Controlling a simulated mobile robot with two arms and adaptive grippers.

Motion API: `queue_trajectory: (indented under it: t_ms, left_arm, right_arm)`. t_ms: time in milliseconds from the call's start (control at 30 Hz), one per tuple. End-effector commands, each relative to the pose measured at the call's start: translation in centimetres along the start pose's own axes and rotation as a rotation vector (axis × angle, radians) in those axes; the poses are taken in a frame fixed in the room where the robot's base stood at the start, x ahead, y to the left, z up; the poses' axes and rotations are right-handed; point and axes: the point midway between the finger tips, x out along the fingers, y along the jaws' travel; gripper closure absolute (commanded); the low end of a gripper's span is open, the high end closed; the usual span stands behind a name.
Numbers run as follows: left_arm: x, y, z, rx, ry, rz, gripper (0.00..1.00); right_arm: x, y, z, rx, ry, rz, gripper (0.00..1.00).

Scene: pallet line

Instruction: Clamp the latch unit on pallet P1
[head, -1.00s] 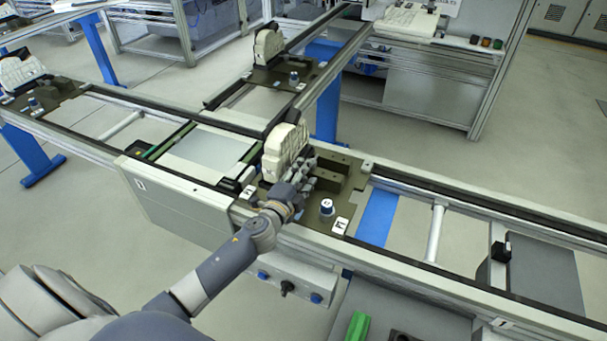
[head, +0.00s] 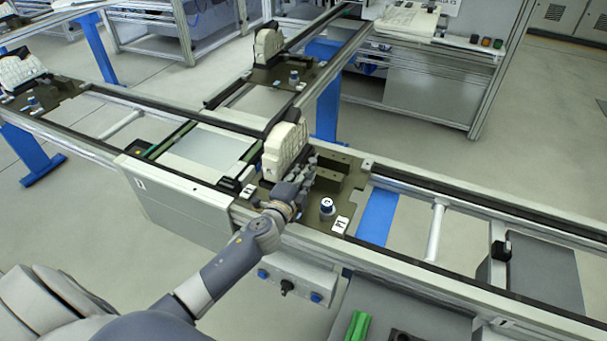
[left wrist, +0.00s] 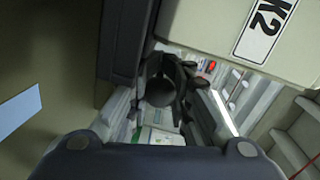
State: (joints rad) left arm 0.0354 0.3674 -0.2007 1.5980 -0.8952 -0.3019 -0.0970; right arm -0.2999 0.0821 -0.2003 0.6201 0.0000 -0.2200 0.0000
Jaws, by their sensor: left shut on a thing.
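The latch unit (head: 281,148) is a cream block with a rounded top, standing upright on the left part of the front pallet (head: 352,188), a dark olive plate. The pallet's number is too small to read. My left gripper (head: 307,168) is right against the unit's near right side, shut on a dark part there that its fingers mostly hide. In the left wrist view, a dark round-ended piece (left wrist: 160,92) shows beyond the gripper, beside a cream surface (left wrist: 212,28) marked K2. I cannot tell whether the clamp is closed. My right gripper is out of view.
Similar pallets with cream units stand at the back (head: 269,48) and far left (head: 22,72). Conveyor rails (head: 470,205) run to the right. A control box (head: 288,285) hangs below the front rail.

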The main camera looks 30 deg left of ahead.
Motion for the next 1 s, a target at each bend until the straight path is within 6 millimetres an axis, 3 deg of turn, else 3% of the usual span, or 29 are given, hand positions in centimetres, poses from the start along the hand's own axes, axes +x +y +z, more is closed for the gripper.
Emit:
queue_trajectory:
  t_ms: [300,733,767,867,1000]
  left_arm:
    - [0.2,0.6,-1.2,-0.025,-0.188,-0.038,1.0]
    - [0.1,0.3,-1.3,-0.025,-0.227,-0.043,1.0]
    - [0.1,0.3,-1.3,-0.025,-0.227,-0.043,0.81]
    - [0.1,0.3,-1.3,-0.025,-0.226,-0.043,0.59]
    - [0.1,0.3,-1.3,-0.025,-0.226,-0.043,0.58]
  right_arm:
    - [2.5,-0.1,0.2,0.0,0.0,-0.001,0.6]
    - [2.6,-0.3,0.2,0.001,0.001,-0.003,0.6]
    - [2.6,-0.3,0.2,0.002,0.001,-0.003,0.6]
    - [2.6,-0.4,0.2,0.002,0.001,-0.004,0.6]
    - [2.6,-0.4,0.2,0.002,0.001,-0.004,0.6]
